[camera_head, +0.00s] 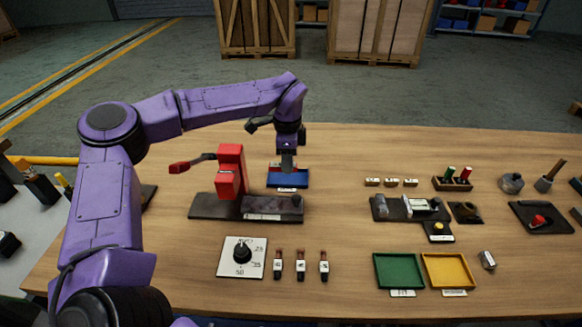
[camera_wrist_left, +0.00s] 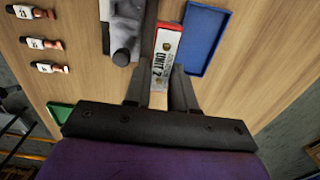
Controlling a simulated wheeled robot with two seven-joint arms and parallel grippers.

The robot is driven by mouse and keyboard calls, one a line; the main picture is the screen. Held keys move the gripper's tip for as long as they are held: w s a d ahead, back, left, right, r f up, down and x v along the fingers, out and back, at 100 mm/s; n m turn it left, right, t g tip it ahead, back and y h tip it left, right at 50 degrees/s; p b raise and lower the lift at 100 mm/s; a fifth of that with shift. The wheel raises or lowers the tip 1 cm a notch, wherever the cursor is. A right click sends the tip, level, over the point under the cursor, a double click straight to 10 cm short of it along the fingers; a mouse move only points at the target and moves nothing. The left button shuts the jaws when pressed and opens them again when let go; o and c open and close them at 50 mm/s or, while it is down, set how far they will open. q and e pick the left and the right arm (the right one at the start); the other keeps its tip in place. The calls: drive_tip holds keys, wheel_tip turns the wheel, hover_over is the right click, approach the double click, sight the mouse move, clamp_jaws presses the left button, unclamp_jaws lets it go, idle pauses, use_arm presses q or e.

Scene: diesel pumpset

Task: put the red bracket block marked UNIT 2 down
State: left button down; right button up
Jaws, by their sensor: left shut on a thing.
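My left gripper (camera_head: 288,168) is above the back of the table, by the blue tray (camera_head: 292,184). In the left wrist view its two fingers (camera_wrist_left: 163,88) are shut on the red bracket block (camera_wrist_left: 170,38), whose white label reads UNIT 2. The block shows beside the blue tray (camera_wrist_left: 212,22) in that view. In the head view the gripper hides most of the block, and I cannot tell whether it touches anything below. My right gripper is not in view.
A red lever device (camera_head: 230,172) on a dark base (camera_head: 215,207) stands close to the gripper's left. A dial plate (camera_head: 229,266), several small labelled pieces, a green tray (camera_head: 399,270) and a yellow tray (camera_head: 449,270) lie nearer. Bare wood lies right of the blue tray.

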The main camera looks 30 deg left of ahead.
use_arm(q)
drive_tip(key=p, duration=0.3)
hover_over(292, 179)
wheel_tip(292, 179, down, 7)
drive_tip(key=shift+r, duration=0.15)
wheel_tip(292, 179, down, 3)
drive_tip(key=shift+r, duration=0.1)
drive_tip(key=shift+w+a+f, duration=0.1)
drive_tip(key=shift+f, duration=0.15)
drive_tip(key=shift+f+b, duration=0.2)
drive_tip(key=shift+b, duration=0.1)
drive_tip(key=c, duration=1.2)
unclamp_jaws()
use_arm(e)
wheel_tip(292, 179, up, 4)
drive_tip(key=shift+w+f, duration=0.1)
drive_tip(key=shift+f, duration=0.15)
use_arm(q)
drive_tip(key=shift+r, duration=0.1)
drive_tip(key=shift+r+p, duration=0.25)
drive_tip(key=shift+p, duration=0.15)
wheel_tip(292, 179, up, 12)
drive_tip(key=b, duration=0.3)
drive_tip(key=shift+f, duration=0.1)
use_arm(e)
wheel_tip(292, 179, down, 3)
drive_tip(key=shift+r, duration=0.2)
